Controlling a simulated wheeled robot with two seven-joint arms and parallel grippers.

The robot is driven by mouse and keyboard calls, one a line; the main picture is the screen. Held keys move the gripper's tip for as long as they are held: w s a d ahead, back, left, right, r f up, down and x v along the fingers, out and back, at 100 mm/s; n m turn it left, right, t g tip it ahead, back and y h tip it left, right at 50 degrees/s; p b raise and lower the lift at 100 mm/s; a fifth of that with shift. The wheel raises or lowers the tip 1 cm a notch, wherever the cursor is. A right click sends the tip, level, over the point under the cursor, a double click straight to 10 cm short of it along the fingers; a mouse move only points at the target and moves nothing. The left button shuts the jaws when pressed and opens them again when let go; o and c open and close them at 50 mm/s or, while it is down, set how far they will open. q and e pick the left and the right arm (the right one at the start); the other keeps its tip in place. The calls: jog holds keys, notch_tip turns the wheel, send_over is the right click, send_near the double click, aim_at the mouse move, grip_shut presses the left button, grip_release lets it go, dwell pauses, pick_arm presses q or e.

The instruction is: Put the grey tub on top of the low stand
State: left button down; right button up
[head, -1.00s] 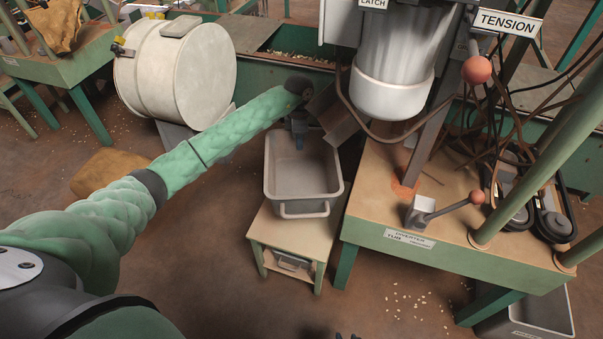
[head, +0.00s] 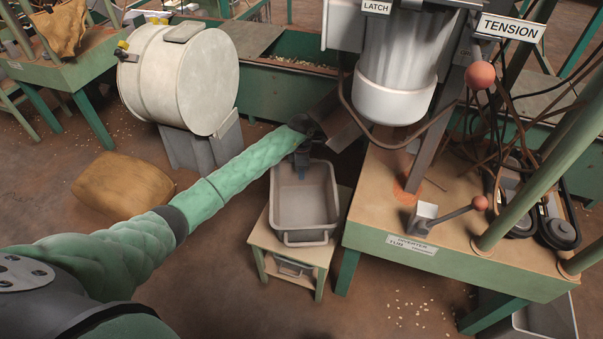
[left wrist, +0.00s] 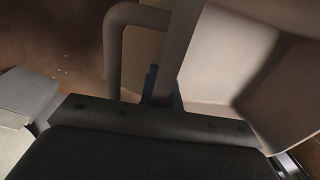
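The grey tub (head: 305,237) is upright over the pale top of the low stand (head: 262,232), on it or just above it; I cannot tell whether it touches. My left gripper (head: 301,168) is at the tub's far end, with a finger inside the far wall, and appears shut on that rim. In the left wrist view, the tub's rim (left wrist: 182,45) runs into the gripper (left wrist: 158,90), beside the tub's handle (left wrist: 112,50). The other finger is hidden. My right gripper is out of view.
A green-framed table (head: 375,218) with a machine and lever stands close on the right. A chute (head: 340,128) hangs near the tub's far end. A cream drum (head: 180,80) and a brown sack (head: 122,185) are to the left. Another grey bin (head: 548,322) is under the table.

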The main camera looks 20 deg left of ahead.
pick_arm(q)
jog(key=shift+f, duration=0.35)
jog(key=c, duration=1.6)
grip_release()
jog(key=shift+c, duration=0.2)
jog(key=shift+r, duration=0.1)
jog(key=shift+r, duration=0.15)
notch_tip(320, 180, up, 12)
jog(key=w, duration=0.1)
jog(key=shift+a, duration=0.2)
jog(key=shift+f, duration=0.2)
